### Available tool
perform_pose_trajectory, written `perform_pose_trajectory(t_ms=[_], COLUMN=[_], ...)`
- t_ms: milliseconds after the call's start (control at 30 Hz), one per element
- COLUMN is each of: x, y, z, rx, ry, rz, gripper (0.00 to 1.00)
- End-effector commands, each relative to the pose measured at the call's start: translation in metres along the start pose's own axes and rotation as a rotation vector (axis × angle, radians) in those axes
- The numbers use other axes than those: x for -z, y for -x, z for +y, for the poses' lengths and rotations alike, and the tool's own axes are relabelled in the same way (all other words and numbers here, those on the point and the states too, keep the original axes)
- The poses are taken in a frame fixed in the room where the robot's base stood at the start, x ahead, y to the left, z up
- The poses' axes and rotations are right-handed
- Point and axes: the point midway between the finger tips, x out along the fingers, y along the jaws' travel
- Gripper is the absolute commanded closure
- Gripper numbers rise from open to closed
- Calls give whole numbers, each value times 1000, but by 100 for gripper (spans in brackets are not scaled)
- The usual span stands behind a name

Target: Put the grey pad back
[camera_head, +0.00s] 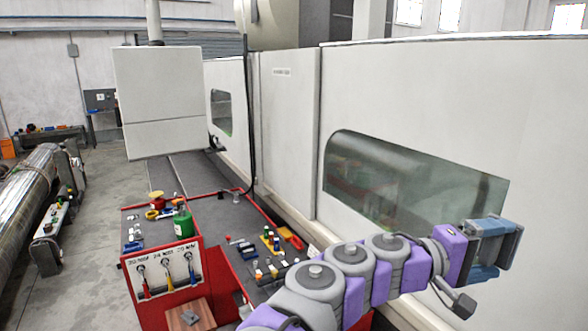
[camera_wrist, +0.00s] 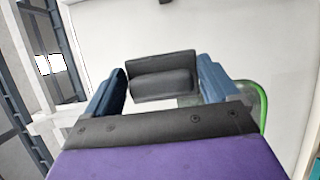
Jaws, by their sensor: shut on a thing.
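The grey pad (camera_wrist: 163,86) is a dark, block-like piece between the two blue fingers in the wrist view. My gripper (camera_head: 498,248) is shut on it, with one finger against each side. In the head view the gripper is stretched out to the right, in front of the white machine's long window, and the pad shows as a dark piece (camera_head: 511,246) at its end. The pad is held in the air, clear of the cart. I cannot tell which spot on the cart the pad belongs to.
A red tool cart (camera_head: 225,245) with a dark top carries several small tools and a green can (camera_head: 183,224). A wooden board (camera_head: 190,316) is at its front. The white machine (camera_head: 420,100) stands close on the right. Grey floor (camera_head: 105,215) is open at left.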

Motion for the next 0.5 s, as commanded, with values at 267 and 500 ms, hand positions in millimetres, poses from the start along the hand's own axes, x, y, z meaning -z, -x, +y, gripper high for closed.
perform_pose_trajectory(t_ms=[267,500], x=[-2,-1], y=[-15,-5], z=[-3,-1], rx=[10,3], ry=[-1,0], rz=[-3,-4], gripper=[50,50])
